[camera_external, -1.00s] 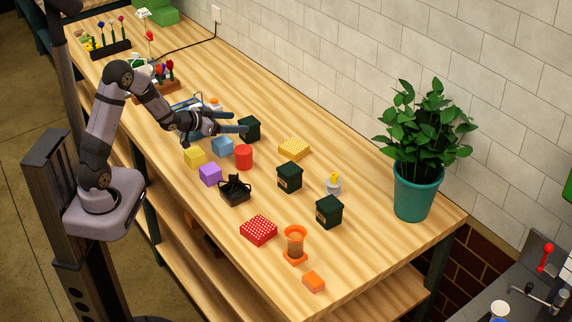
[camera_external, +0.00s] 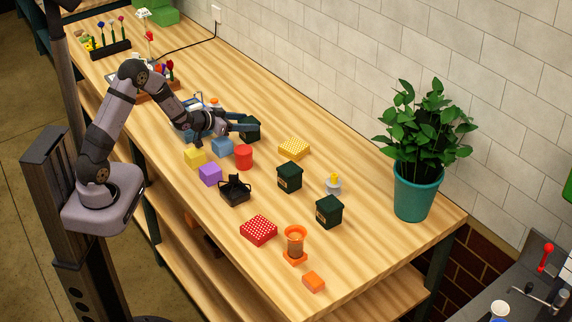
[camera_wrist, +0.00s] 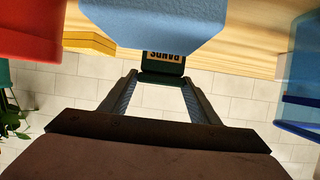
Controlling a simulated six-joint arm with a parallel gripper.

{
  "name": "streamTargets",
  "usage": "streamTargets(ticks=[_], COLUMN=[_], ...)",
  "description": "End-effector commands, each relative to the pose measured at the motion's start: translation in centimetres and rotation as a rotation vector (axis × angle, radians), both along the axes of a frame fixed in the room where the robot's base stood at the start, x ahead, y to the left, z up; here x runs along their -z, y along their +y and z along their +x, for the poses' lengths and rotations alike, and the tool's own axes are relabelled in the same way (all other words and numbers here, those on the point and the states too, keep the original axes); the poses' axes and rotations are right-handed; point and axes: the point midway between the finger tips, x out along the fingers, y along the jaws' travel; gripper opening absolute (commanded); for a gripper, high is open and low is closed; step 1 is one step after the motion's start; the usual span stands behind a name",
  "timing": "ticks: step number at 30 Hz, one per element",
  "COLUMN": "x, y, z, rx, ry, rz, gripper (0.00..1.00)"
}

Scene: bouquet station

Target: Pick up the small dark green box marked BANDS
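The small dark green box (camera_external: 251,130) stands upright on the table near the back edge. In the wrist view the box (camera_wrist: 163,70) appears upside down, with the word BANDS on its tan label, partly hidden by a blue block. My gripper (camera_external: 248,127) is open, its blue fingers apart and level with the box. In the wrist view my gripper's (camera_wrist: 161,76) two fingertips lie on either side of the box's dark lower part. I cannot tell whether either finger touches it.
Two similar dark green boxes (camera_external: 289,177) (camera_external: 329,212) stand nearer the front. A blue block (camera_external: 222,146), a red cylinder (camera_external: 244,157) and a yellow block (camera_external: 195,157) stand close to my gripper. Table between the scattered items is bare.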

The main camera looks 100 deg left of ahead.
Motion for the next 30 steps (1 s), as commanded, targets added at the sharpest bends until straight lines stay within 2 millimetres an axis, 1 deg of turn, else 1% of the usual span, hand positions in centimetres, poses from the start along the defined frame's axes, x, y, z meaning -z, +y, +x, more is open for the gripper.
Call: streamTargets(ticks=[1, 2, 3, 4, 11, 16, 20, 30], x=[0.0, 0.0, 0.0, 0.0, -0.1, -0.9, -2.3, -7.9], y=[0.0, 0.0, 0.0, 0.0, 0.0, 0.0, 0.1, 0.0], z=[0.0, 0.0, 0.0, 0.0, 0.0, 0.0, 0.0, 0.0], rx=[0.0, 0.0, 0.0, 0.0, 0.0, 0.002, 0.001, 0.0], ry=[0.0, 0.0, 0.0, 0.0, -0.001, -0.003, -0.004, -0.002], rz=[0.0, 0.0, 0.0, 0.0, 0.001, 0.004, 0.006, 0.006], gripper=[0.43, 0.36, 0.26, 0.25, 0.25, 0.25, 0.25, 0.25])
